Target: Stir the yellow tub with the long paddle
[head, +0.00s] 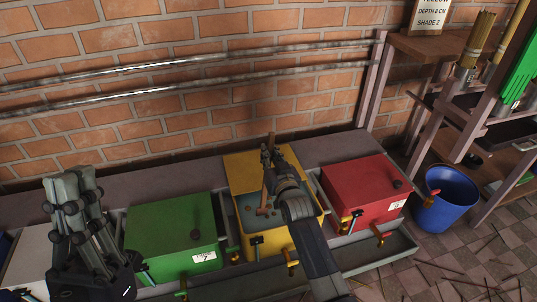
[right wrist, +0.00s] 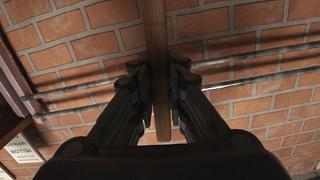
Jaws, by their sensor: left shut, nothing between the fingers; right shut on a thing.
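The yellow tub (head: 272,244) stands between the green and red tubs, open at the top, with greyish liquid and some brown bits inside. My right gripper (head: 269,150) is over the tub and shut on the long wooden paddle. The paddle (head: 266,186) runs down into the tub; its lower end is hidden. In the right wrist view the paddle shaft (right wrist: 156,60) stands upright between the fingers (right wrist: 157,88). My left gripper (head: 74,182) is shut and empty at the far left, in front of the white tub.
The green tub (head: 165,235) and red tub (head: 362,190) are lidded, with taps in front. A white tub (head: 27,250) is partly hidden. A blue bucket (head: 446,205) stands on the floor at right, beside a shelf (head: 420,45).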

